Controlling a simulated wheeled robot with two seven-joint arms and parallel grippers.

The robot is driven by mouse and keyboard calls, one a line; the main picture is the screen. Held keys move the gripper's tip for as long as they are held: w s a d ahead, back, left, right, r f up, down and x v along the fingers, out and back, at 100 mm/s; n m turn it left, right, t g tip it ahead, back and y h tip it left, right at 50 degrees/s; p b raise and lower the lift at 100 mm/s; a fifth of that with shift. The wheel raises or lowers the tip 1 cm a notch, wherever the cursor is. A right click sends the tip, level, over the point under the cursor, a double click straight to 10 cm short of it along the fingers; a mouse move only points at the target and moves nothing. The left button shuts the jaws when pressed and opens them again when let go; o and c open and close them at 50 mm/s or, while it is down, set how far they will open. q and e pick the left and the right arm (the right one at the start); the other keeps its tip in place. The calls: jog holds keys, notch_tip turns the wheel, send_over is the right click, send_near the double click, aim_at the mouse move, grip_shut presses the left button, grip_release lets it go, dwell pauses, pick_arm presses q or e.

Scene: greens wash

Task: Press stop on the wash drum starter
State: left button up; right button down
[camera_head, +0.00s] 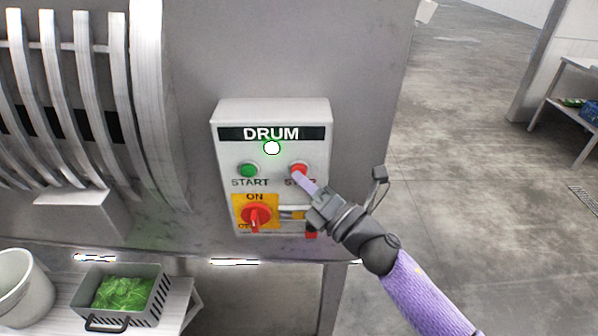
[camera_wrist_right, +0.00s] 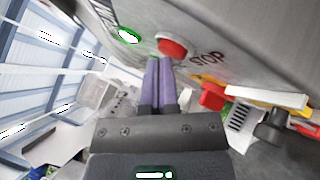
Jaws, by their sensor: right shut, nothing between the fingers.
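The wash drum starter (camera_head: 222,200) is a pale box on the grey machine panel, labelled DRUM, with a lit white-green lamp (camera_head: 271,148). Its green START button (camera_head: 248,170) is at left and its red STOP button (camera_head: 298,169) at right. A red rotary switch (camera_head: 256,214) sits on a yellow plate below. My right gripper (camera_head: 302,178) is shut and empty, its fingertips at the lower edge of the STOP button. In the right wrist view the purple fingers (camera_wrist_right: 160,62) point at the red STOP button (camera_wrist_right: 172,47); I cannot tell whether they touch it. The left gripper is not in view.
The ribbed drum (camera_head: 90,90) stands left of the starter. Below it are a grey crate (camera_head: 150,290) of greens and a white bucket (camera_head: 25,290). Open floor (camera_head: 460,130) lies to the right, with a table (camera_head: 575,120) at the far right.

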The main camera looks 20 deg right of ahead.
jog(key=shift+w+d, duration=0.1)
jog(key=shift+w, duration=0.15)
dwell(0.5)
jog(key=shift+s+a, duration=0.25)
jog(key=shift+s, duration=0.55)
jog(key=s, duration=0.2)
jog(key=s+a+p, duration=0.1)
jog(key=s, duration=0.2)
jog(key=shift+a, duration=0.2)
jog(key=shift+w, duration=0.1)
